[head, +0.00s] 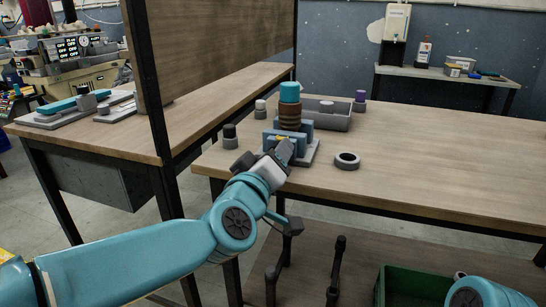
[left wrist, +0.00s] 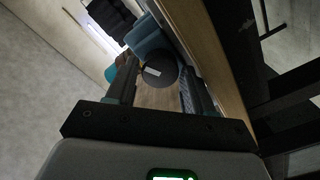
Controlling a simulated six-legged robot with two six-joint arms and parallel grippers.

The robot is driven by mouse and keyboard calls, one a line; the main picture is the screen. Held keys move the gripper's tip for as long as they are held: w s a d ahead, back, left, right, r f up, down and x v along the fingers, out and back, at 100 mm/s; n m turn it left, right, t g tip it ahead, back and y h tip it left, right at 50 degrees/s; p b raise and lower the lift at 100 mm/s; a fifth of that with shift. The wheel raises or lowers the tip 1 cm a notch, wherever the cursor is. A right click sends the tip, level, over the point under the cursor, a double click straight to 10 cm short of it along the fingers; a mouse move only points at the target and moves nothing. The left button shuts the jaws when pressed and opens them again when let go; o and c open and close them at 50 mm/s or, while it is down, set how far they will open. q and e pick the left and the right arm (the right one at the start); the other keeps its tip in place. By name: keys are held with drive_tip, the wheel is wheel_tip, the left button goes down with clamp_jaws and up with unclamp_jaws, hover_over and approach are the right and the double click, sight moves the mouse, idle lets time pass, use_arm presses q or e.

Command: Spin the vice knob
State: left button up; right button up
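The blue-grey vice (head: 302,146) stands on a grey base near the left front edge of the workbench. A brown ribbed cylinder (head: 290,115) with a teal top (head: 290,92) stands upright at its jaws. My left gripper (head: 287,148) is at the vice's front and hides the knob in the head view. In the left wrist view the vice knob (left wrist: 158,71), a dark round disc with a white mark, appears between the two fingers of my left gripper (left wrist: 160,80). Narrow gaps show beside it, so the fingers look open around it. My right gripper is not in view.
A grey ring (head: 347,160) lies right of the vice. A grey tray (head: 335,118) is behind it. Small dark-topped (head: 230,136) and white-topped (head: 260,109) pieces stand left. The workbench (head: 440,165) is clear on the right. A dark upright post (head: 150,100) stands left.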

use_arm(q)
drive_tip(key=shift+o, duration=0.6)
